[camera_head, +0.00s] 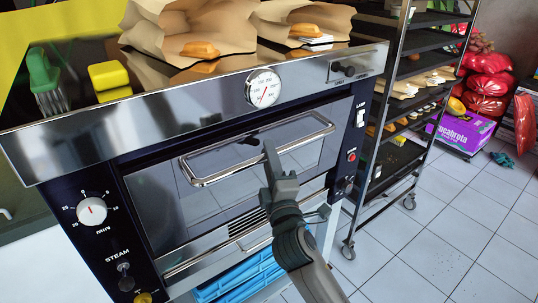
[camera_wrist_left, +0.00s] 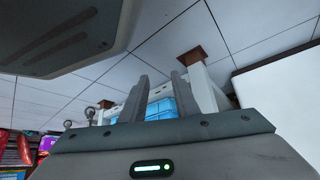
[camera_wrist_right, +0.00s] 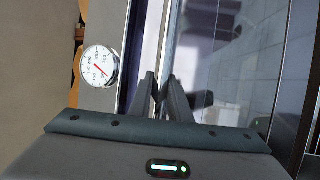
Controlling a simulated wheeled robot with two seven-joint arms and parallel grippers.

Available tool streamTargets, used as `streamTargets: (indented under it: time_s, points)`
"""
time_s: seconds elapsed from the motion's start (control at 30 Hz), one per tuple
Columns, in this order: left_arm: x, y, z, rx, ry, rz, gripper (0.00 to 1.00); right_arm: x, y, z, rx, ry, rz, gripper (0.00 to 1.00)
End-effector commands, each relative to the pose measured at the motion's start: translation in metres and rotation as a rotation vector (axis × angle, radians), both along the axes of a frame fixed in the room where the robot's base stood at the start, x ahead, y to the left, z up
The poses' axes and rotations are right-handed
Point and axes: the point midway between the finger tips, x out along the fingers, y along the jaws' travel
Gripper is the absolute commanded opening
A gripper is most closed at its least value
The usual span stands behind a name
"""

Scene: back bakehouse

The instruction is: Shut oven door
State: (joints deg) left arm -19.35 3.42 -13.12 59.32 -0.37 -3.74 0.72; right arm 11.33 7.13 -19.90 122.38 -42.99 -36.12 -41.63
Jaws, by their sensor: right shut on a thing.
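The oven door (camera_head: 200,207) is a dark glass panel in the front of a steel oven. It looks upright and close to the oven front; I cannot tell whether a small gap is left. A chrome bar handle (camera_head: 210,181) runs across its upper part. My right gripper (camera_head: 269,150) is at the middle of this handle and shut on it, its fingers hiding a short stretch of the bar. In the right wrist view the fingers (camera_wrist_right: 161,88) are close together before the door. My left gripper (camera_wrist_left: 162,92) shows only in its own wrist view, open and empty, low down with floor tiles beyond.
A round dial (camera_head: 263,88) sits above the door. A wheeled rack (camera_head: 386,117) stands close on the right. Blue crates (camera_head: 240,276) are below.

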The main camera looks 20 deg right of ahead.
Motion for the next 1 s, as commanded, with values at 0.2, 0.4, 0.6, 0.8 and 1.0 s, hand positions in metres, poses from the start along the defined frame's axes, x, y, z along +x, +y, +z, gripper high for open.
streamTargets:
  time_s: [0.2,0.4,0.6,0.8,1.0]
  points:
    - [-0.025,0.01,-0.007,0.02,0.063,0.001,0.28,0.004,0.002,0.004,-0.005,0.016,0.0,0.0]
    - [-0.079,0.033,-0.024,0.065,0.204,0.003,0.28,0.012,0.005,0.009,-0.015,0.048,0.001,0.0]
    - [-0.133,0.055,-0.033,0.105,0.336,0.006,0.28,0.019,0.008,0.011,-0.027,0.078,0.001,0.0]
    - [-0.179,0.073,-0.036,0.137,0.447,0.01,0.28,0.025,0.01,0.012,-0.038,0.105,0.001,0.0]
    - [-0.192,0.078,-0.038,0.146,0.479,0.012,0.28,0.027,0.01,0.011,-0.039,0.11,0.001,0.0]
